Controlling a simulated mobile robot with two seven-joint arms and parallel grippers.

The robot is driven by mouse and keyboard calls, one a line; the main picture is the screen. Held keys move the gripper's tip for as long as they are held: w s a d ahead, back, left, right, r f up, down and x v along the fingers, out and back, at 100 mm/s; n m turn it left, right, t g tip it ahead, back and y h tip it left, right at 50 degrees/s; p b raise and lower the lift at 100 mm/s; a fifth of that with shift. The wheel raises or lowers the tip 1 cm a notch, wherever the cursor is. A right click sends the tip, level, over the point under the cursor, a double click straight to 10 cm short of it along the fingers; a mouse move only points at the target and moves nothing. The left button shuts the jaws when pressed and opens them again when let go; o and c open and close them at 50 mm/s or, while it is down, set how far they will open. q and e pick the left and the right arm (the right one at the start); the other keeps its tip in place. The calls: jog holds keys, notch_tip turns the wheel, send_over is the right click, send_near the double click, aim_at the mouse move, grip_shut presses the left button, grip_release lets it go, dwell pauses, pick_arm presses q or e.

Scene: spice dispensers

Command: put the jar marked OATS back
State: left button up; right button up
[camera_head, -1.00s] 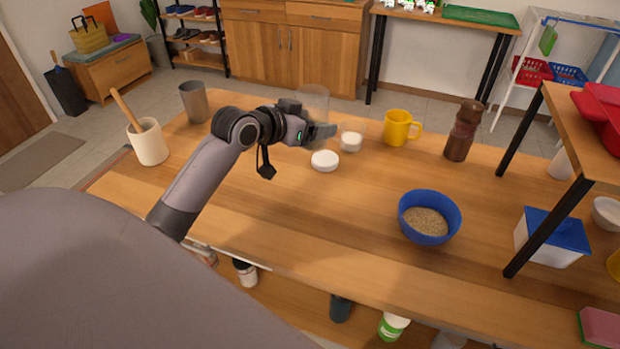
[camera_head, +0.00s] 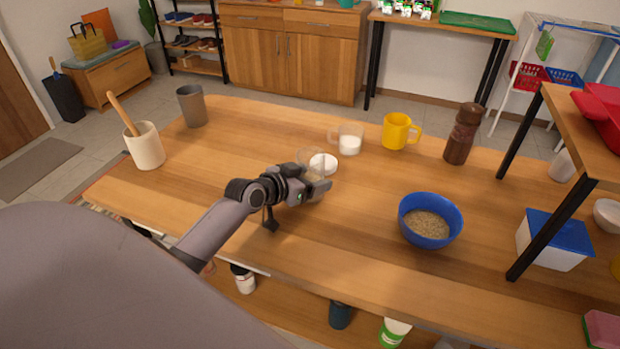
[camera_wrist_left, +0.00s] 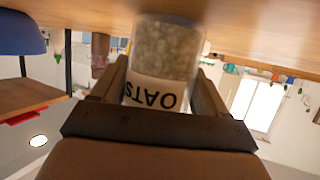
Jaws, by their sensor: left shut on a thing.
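The clear jar marked OATS (camera_wrist_left: 165,62) is gripped between the fingers of my left gripper (camera_wrist_left: 155,95). Its label reads upside down in the left wrist view, and pale grain shows through the glass. In the head view my left gripper (camera_head: 318,186) is low over the table's middle, with the clear upper part of the jar (camera_head: 311,157) showing behind it. Whether the jar's base touches the table is hidden. A round white lid (camera_head: 325,165) lies on the table just behind the jar. My right gripper is out of view.
A clear mug with white contents (camera_head: 349,145), a yellow mug (camera_head: 396,131) and a brown mill (camera_head: 463,134) stand behind. A blue bowl of grain (camera_head: 429,226) is to the right. A grey cup (camera_head: 192,106) and utensil crock (camera_head: 146,147) stand left. A lower shelf holds several containers.

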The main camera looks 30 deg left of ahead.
pick_arm(q)
jog(key=o, duration=0.8)
jog(key=shift+f, duration=0.15)
jog(key=o, duration=0.4)
jog(key=shift+o, duration=0.2)
jog(key=shift+r, duration=0.3)
jog(key=v, duration=1.2)
jog(key=shift+f+p, duration=0.15)
jog(key=shift+p, duration=0.25)
